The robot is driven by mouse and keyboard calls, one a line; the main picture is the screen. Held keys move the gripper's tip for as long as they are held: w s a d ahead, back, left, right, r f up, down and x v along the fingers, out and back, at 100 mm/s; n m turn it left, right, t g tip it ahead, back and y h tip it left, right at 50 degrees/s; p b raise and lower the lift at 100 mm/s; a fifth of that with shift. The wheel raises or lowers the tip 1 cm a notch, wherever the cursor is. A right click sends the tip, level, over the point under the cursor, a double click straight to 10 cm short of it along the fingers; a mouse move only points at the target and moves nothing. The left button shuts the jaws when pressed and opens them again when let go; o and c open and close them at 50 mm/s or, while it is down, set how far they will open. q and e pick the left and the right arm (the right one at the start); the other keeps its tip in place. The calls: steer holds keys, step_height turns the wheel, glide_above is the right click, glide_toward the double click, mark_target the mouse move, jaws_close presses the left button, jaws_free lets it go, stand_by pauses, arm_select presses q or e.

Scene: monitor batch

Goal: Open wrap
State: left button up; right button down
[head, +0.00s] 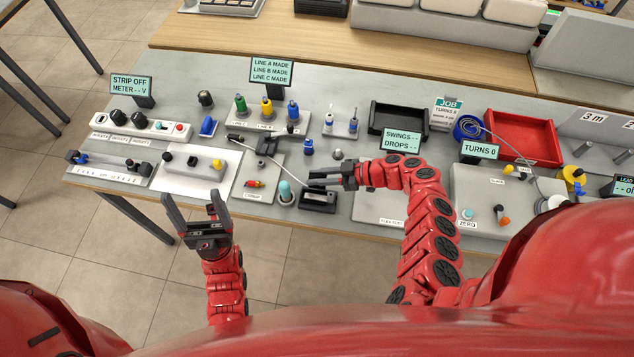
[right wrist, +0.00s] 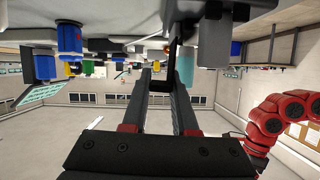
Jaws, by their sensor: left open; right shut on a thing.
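No object in view is clearly labelled as a wrap. My right gripper (head: 314,181) reaches in from the right, just above a small black block (head: 318,200) at the bench's front edge. In the right wrist view its fingers (right wrist: 165,85) are closed on a thin dark upright piece (right wrist: 175,58). Whether this piece belongs to the block is hidden. A teal-topped grey knob (head: 286,192) stands just left of the block. My left gripper (head: 193,203) is open and empty, in front of the bench's front edge.
Plug panels (head: 204,163) and small connectors fill the bench's left and middle. A black tray (head: 395,119), a red tray (head: 548,122) and a blue coil (head: 468,128) with a pale cable lie to the right. Signs stand upright among them. Floor is clear before the bench.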

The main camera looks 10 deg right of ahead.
steer(key=shift+w+d+f+m+g+b, duration=0.15)
steer(key=shift+w+f+m+g+b, duration=0.3)
steer(key=shift+b, duration=0.9)
steer(key=shift+s+r, duration=0.1)
steer(key=shift+r, duration=0.1)
steer(key=c, duration=0.7)
jaws_free()
steer(key=b+v, duration=0.3)
steer(key=v, duration=1.4)
steer(key=shift+d, duration=0.25)
steer(key=shift+f, duration=0.1)
